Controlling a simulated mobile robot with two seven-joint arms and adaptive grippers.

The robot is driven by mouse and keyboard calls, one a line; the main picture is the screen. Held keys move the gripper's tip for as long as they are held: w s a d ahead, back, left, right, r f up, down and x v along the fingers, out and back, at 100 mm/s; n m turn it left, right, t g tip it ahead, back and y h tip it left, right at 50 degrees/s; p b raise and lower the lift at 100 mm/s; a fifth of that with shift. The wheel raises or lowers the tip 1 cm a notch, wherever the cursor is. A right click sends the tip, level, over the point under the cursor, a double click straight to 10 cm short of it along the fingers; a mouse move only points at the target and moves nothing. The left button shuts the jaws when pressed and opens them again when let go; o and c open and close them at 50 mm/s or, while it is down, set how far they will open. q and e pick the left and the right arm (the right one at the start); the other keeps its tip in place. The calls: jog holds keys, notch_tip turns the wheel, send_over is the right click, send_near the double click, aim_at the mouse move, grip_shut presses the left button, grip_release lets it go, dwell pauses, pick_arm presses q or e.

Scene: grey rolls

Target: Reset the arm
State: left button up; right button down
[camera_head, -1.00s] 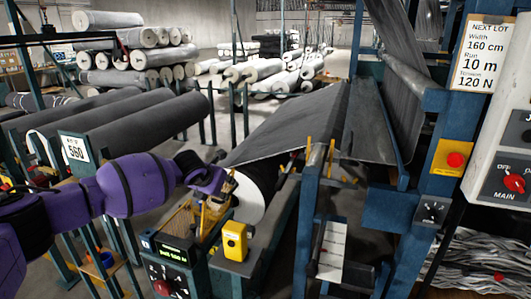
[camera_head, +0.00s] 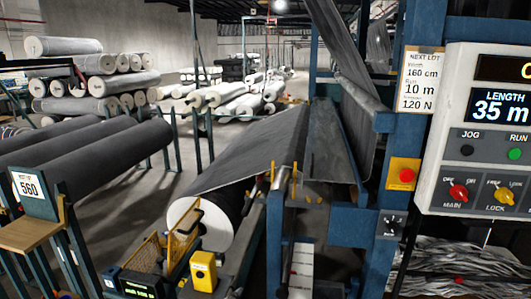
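Neither of my arms nor grippers shows in the head view now. A machine with blue posts stands ahead, with a grey fabric web (camera_head: 262,150) running down to a large roll with a white end (camera_head: 201,226). A yellow wire guard (camera_head: 181,240) and a yellow box (camera_head: 203,271) are by the roll's near end. A white control panel (camera_head: 490,130) at the right reads LENGTH 35 m and has red MAIN and yellow LOCK knobs.
Dark rolls (camera_head: 85,160) lie on a rack at the left beside a 560 sign (camera_head: 29,186). A NEXT LOT card (camera_head: 417,80) and a red button on a yellow plate (camera_head: 404,175) are on the right post. Grey scrap fabric (camera_head: 465,268) lies below the panel. Open floor lies between rack and machine.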

pick_arm(q)
jog(key=s+a+f+n+g+y, duration=0.2)
jog(key=s+a+f+n, duration=0.2)
jog(key=s, duration=0.7)
jog(key=s+a+f+n+g+y, duration=0.1)
jog(key=s+a+f+n, duration=0.3)
jog(key=s+f, duration=0.5)
jog(key=s+a+f+n+g+y, duration=0.2)
jog(key=s+f, duration=0.4)
jog(key=s, duration=0.8)
jog(key=shift+s+a+f+n+g+y+p, duration=0.3)
jog(key=shift+a+f+n+g+p, duration=0.25)
jog(key=shift+a+n, duration=0.4)
jog(key=shift+r, duration=0.15)
